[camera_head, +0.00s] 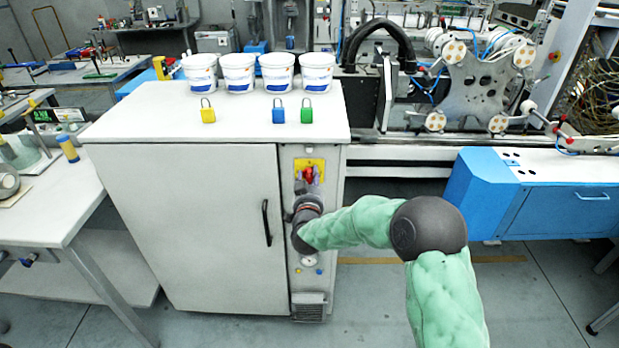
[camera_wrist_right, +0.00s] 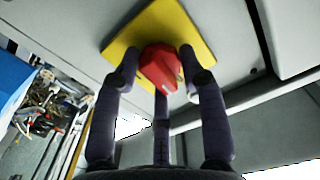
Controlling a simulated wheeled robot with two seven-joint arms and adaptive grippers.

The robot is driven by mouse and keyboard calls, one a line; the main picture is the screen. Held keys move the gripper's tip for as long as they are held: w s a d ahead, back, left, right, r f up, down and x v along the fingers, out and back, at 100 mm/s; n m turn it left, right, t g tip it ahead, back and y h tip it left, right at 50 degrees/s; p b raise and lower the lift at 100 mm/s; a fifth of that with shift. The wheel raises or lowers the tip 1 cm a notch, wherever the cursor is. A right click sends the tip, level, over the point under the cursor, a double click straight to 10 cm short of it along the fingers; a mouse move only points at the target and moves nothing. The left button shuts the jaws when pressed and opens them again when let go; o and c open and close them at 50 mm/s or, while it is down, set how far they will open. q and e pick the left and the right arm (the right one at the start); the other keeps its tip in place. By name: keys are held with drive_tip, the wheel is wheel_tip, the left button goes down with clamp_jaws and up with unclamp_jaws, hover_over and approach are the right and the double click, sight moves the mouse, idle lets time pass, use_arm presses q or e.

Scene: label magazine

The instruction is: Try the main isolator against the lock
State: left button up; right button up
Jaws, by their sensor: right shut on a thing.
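The main isolator is a red knob (camera_wrist_right: 161,68) on a yellow plate (camera_wrist_right: 190,25), on the narrow panel at the right of the cabinet front. In the head view the red knob (camera_head: 309,174) shows just above my right wrist. My right gripper (camera_head: 308,180) is shut on the knob, with fingers on both sides of it in the wrist view (camera_wrist_right: 160,65). I cannot make out a lock on the isolator. Three padlocks stand on the cabinet top: yellow (camera_head: 208,115), blue (camera_head: 278,115) and green (camera_head: 307,115). My left gripper is not in view.
The white cabinet (camera_head: 185,220) has a black door handle (camera_head: 266,222) left of the panel. Several white tubs (camera_head: 238,75) stand along its top. A blue machine box (camera_head: 485,190) is at the right, and a workbench (camera_head: 60,215) at the left.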

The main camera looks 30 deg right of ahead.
drive_tip(key=shift+w+r+n+p, duration=0.1)
drive_tip(key=shift+r+n+p, duration=0.3)
drive_tip(key=shift+n, duration=0.4)
drive_tip(key=o, duration=1.1)
drive_tip(key=shift+o, duration=0.2)
drive_tip(key=shift+f, duration=0.1)
drive_tip(key=shift+f, duration=0.1)
drive_tip(key=shift+s+a, duration=0.25)
drive_tip(key=shift+s, duration=0.1)
drive_tip(key=v, duration=1.1)
drive_tip(key=shift+s, duration=0.15)
